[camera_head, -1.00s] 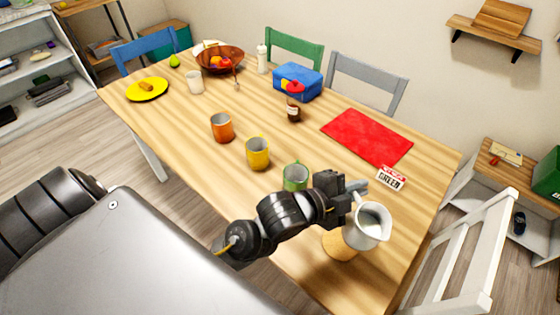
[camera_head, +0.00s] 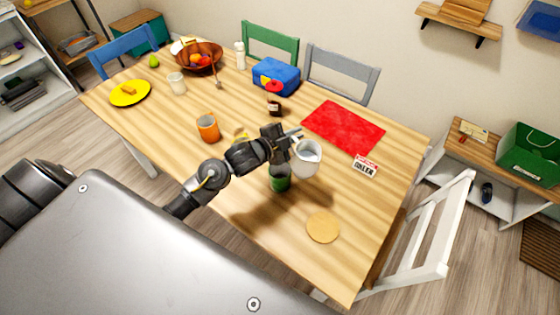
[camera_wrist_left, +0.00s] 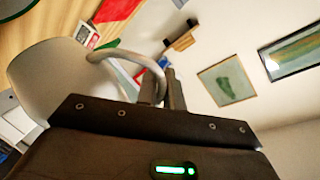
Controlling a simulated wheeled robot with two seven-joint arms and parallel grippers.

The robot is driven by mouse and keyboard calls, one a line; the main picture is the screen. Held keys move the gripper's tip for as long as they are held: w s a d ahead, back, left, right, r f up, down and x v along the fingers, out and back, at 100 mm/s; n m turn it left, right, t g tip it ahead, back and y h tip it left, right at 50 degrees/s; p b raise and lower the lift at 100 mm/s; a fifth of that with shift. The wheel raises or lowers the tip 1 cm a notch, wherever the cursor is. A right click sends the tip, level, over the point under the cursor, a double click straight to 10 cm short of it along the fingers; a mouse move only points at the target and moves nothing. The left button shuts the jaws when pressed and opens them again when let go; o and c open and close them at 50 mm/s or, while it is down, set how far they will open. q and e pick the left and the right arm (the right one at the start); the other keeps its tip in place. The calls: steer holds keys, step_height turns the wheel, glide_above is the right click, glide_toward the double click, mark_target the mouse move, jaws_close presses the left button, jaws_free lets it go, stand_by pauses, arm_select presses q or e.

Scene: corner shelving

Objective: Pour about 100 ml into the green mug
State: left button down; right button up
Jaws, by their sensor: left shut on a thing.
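The green mug (camera_head: 279,182) stands on the wooden table, with its upper part partly covered by my left gripper and the pitcher. My left gripper (camera_head: 294,137) is shut on the handle of a pale grey pitcher (camera_head: 307,161), which is held just behind and to the right of the mug. Whether liquid leaves the pitcher cannot be told. In the left wrist view the pitcher (camera_wrist_left: 60,75) fills the left side, and its curved handle runs between the fingertips (camera_wrist_left: 165,88). My right gripper is not in view.
A round tan coaster (camera_head: 322,228) lies bare at the front right. The yellow mug (camera_head: 240,136) is mostly hidden behind my arm; the orange mug (camera_head: 208,128) stands left of it.

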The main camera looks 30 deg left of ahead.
arm_select(q)
steer(key=w+a+n+y+p, duration=0.1)
steer(key=a+p, duration=0.6)
steer(key=a, duration=1.4)
steer(key=shift+w+a+r+n, duration=0.2)
steer(key=shift+w+r+n, duration=0.1)
steer(key=shift+w, duration=0.5)
steer(key=shift+d, duration=0.1)
